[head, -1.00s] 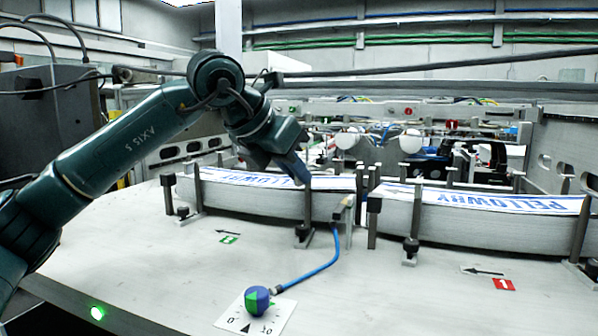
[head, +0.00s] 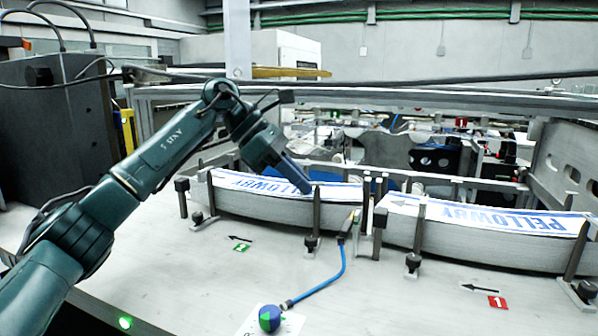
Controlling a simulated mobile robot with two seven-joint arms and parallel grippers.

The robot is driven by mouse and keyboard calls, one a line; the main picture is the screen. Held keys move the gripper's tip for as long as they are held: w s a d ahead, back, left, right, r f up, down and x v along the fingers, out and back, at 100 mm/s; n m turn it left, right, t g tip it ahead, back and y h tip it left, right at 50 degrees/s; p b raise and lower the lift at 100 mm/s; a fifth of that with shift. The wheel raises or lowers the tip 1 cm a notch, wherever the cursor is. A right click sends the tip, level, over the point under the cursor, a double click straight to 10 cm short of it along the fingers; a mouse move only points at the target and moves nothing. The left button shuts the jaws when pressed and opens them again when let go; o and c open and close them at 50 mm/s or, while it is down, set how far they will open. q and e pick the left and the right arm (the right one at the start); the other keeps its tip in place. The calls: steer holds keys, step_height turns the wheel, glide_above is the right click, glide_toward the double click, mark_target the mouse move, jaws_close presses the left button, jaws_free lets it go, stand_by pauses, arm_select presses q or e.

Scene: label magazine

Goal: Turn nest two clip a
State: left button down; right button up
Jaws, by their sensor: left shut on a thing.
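The left stack of printed labels (head: 262,205), marked in front by a small green tag (head: 241,247), stands between upright metal posts. A slim middle post (head: 317,210) with a black foot knob (head: 311,244) stands at its front side. My left gripper (head: 304,187) comes down from the upper left to the stack's top front edge, beside the top of this post. It is shut on a small clip there, which the fingers mostly hide. I cannot tell the clip's angle. My right gripper is not in view.
A second stack of labels (head: 480,245) with a red tag (head: 497,302) stands to the right. A blue hose (head: 338,274) runs from a fitting between the stacks to a blue and green knob (head: 269,318). The pale tabletop in front is mostly clear.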

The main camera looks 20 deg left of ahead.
arm_select(q)
steer(key=shift+w+m+g, duration=0.25)
steer(key=shift+m+g, duration=0.35)
steer(key=shift+m, duration=0.2)
steer(key=c, duration=1.5)
jaws_free()
steer(key=shift+a, duration=0.1)
steer(key=v, duration=1.3)
steer(key=shift+w, duration=0.1)
